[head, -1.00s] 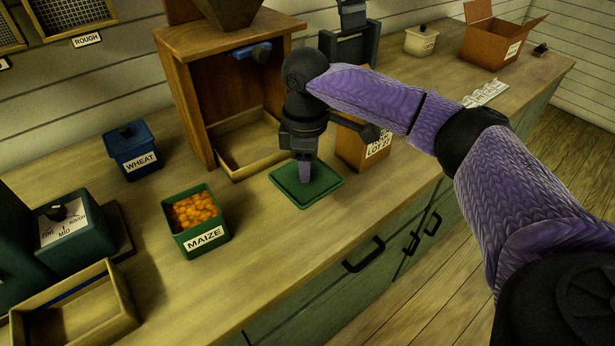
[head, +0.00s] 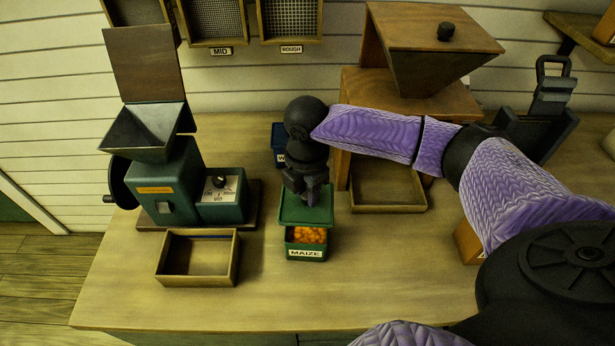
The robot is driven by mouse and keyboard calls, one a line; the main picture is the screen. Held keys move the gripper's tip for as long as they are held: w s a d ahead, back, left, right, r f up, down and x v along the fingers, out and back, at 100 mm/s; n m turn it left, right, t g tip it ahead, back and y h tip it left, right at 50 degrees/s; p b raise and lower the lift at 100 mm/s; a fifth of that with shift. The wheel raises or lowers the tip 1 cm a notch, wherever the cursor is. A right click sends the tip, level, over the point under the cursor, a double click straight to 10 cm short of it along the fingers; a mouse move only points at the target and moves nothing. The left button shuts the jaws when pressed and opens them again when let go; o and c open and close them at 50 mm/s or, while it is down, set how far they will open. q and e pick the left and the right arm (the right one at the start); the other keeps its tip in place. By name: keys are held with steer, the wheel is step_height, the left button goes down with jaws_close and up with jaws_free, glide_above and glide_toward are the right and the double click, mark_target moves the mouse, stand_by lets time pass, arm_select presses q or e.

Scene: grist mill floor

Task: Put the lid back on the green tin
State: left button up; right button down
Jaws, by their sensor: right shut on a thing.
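The green tin (head: 291,248), labelled MAIZE, stands upright on the bench with orange maize kernels showing in its open front part. My right gripper (head: 306,194) is shut on the green lid (head: 305,211) and points down. The lid looks roughly level and is over the back of the tin in the head view, hiding that part of the rim. I cannot tell whether the lid touches the tin. My left gripper is not in view.
An empty wooden tray (head: 198,281) lies left of the tin, before a green mill (head: 165,195) with a hopper. The blue tin (head: 278,138) is partly hidden behind my right gripper. A wooden hopper stand (head: 420,95) stands at the back right. The bench front is clear.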

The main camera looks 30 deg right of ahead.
mark_target(307, 207)
steer(key=shift+f+b, duration=0.35)
steer(key=shift+b, duration=0.05)
step_height(307, 207, down, 4)
steer(key=b, duration=0.5)
steer(key=shift+f, duration=0.85)
steer(key=shift+p, duration=0.35)
